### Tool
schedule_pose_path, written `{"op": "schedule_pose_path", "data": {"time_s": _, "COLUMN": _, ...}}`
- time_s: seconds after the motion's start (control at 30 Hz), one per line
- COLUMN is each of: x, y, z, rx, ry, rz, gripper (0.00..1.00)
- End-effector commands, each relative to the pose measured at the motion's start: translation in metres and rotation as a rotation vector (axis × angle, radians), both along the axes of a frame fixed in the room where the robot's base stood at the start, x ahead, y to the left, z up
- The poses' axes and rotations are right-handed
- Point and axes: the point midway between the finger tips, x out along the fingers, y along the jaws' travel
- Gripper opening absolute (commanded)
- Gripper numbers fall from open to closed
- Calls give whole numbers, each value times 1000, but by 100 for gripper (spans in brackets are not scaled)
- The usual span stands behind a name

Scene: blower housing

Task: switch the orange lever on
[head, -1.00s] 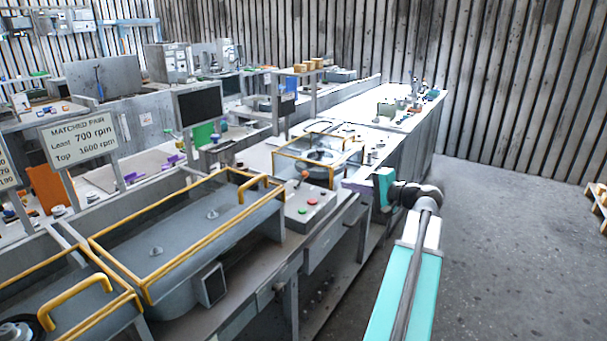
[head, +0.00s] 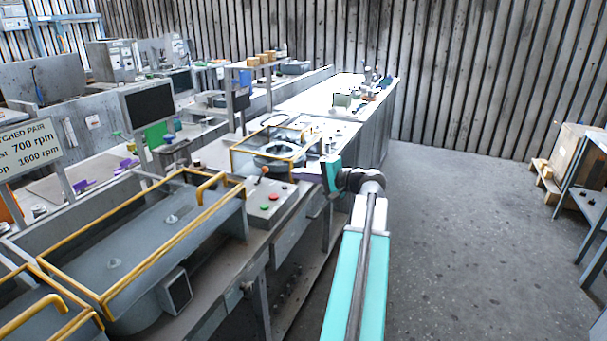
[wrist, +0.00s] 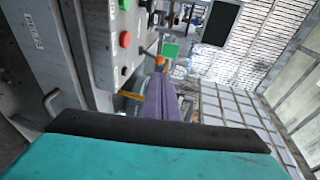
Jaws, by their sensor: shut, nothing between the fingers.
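The orange-tipped lever (head: 264,171) stands on a grey control box (head: 266,203) with red and green buttons, on the bench at mid-picture in the head view. Its tip leans a little to the right. My gripper (head: 304,173) is to the right of the lever, apart from it, with its fingers pointing left. The fingers are shut and empty. In the wrist view the purple-grey fingers (wrist: 160,92) show beside a panel with a green and a red button (wrist: 125,39).
A yellow-railed housing (head: 140,235) lies left of the control box, and another yellow-railed guard (head: 270,150) stands behind it. A sign (head: 27,150) reads 700 and 1600 rpm. Open floor (head: 460,230) lies right of the bench. A shelf with a box (head: 580,155) stands far right.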

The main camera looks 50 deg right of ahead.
Motion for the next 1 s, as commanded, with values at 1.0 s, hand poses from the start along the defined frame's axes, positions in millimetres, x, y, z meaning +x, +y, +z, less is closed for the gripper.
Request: {"op": "schedule_pose_path", "data": {"time_s": 1.0, "x": 110, "y": 6, "z": -22, "rx": 0, "ry": 0, "rz": 2, "gripper": 0}}
